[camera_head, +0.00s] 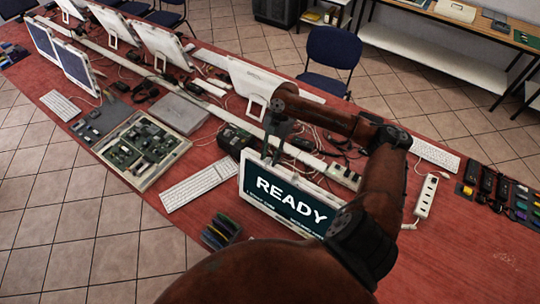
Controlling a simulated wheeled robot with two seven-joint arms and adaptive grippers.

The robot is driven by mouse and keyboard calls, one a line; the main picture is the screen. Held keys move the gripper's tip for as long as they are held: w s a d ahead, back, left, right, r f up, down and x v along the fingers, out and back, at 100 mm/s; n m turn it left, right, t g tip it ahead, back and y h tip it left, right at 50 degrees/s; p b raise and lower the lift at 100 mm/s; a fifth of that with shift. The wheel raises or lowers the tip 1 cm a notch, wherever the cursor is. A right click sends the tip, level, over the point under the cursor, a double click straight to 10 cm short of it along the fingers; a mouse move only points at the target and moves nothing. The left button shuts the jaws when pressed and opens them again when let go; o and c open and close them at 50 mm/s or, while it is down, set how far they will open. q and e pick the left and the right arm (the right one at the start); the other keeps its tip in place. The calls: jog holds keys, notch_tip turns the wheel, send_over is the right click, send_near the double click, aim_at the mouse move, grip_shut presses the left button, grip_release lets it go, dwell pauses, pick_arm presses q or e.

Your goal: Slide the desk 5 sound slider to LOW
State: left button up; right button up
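My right arm reaches up from the bottom of the head view and bends left over a monitor reading READY (285,200). My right gripper (271,150) points down just behind the top left corner of this monitor. Its fingers are small and partly overlapped, so I cannot tell whether they are open or shut. A dark box (234,140) with greenish parts sits on the desk just left of the gripper. I cannot make out the desk 5 sound slider or any LOW mark. My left gripper is not in view.
The long red desk (470,250) carries a keyboard (200,184), a tray of electronic parts (140,150), a white power strip (426,196) and tangled cables. A second power strip (345,176) lies behind the monitor. Several other monitors line the desk toward the back left.

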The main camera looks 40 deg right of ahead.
grip_shut()
dwell(0.6)
